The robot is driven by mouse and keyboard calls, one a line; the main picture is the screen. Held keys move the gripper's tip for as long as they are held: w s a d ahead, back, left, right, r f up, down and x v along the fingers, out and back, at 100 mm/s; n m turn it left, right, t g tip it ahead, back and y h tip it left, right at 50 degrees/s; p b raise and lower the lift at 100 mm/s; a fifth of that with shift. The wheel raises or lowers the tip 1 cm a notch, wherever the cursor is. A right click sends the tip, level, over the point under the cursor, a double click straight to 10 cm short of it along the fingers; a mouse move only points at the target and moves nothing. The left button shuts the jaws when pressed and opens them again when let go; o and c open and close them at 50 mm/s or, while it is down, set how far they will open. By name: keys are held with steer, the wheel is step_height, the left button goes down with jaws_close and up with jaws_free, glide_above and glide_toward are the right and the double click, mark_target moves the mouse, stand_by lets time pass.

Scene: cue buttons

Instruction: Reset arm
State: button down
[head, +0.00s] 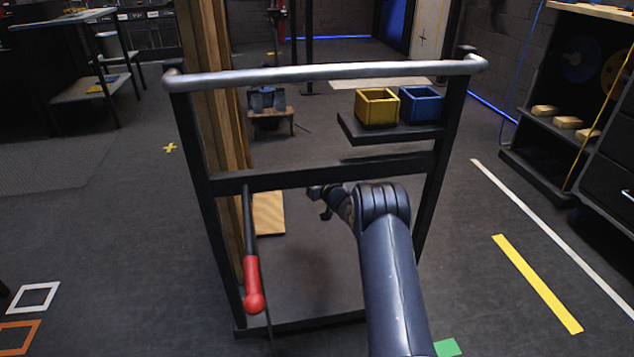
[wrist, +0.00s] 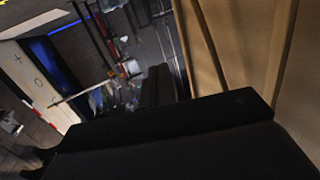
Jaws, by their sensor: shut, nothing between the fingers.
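My arm rises from the bottom of the head view and bends left at its dark joint. My gripper (head: 322,198) is at the end of it, small and dark, shut and empty. It appears in front of the frame's open lower part, just under the dark crossbar (head: 310,176), and touches nothing that I can make out. No cue buttons can be made out.
A metal frame with a silver top rail (head: 330,73) stands around my arm. A red-handled lever (head: 252,285) hangs at its left. A yellow bin (head: 377,108) and a blue bin (head: 421,106) sit on a dark shelf. Wooden boards (head: 213,100) stand at left, also in the wrist view (wrist: 240,45).

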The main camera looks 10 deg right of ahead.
steer(key=shift+s+a+m+h, duration=0.15)
steer(key=shift+s+m+h, duration=0.15)
steer(key=shift+s, duration=0.2)
steer(key=shift+w, duration=0.1)
